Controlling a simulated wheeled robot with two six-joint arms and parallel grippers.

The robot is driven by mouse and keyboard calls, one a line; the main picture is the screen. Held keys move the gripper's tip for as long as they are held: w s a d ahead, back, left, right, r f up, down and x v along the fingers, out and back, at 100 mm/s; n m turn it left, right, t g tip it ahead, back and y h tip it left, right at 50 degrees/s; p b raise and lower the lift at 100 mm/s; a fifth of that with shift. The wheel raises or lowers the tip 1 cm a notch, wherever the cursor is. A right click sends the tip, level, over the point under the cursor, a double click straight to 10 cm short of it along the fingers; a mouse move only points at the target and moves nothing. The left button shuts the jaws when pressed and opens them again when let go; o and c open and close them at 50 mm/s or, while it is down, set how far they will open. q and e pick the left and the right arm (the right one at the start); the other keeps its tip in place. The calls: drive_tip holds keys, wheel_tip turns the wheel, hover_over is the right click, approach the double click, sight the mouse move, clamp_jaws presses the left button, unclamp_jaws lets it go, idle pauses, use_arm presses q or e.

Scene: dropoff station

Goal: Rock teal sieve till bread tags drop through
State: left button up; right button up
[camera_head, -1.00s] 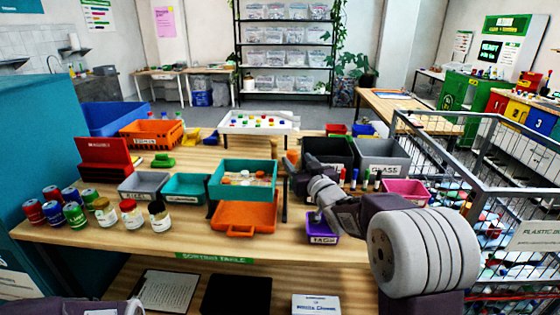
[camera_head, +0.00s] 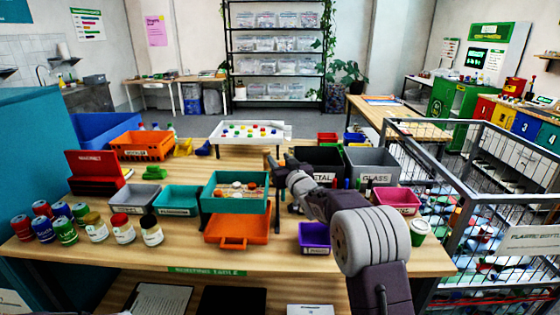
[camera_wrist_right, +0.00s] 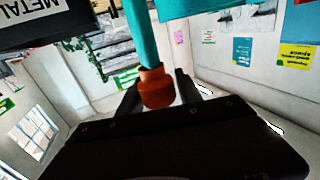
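The teal sieve (camera_head: 238,207) stands on a dark frame above the orange tray (camera_head: 237,232), near the table's middle. Several small orange and white pieces show inside it; I cannot tell which are bread tags. My right gripper (camera_head: 279,165) is at the sieve's right side. In the right wrist view, the orange-brown handle end (camera_wrist_right: 156,88) hangs from a teal bar between my right fingers (camera_wrist_right: 158,80). They look open around it, with a narrow gap on the right. My left gripper is not in view.
The black metal bin (camera_head: 320,160) and grey glass bin (camera_head: 377,163) stand close behind my right arm. A purple bin (camera_head: 313,239) sits right of the tray. Grey (camera_head: 134,198) and teal (camera_head: 178,199) bins, with several jars and cans, stand to the left.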

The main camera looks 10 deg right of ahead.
clamp_jaws()
idle(1.2)
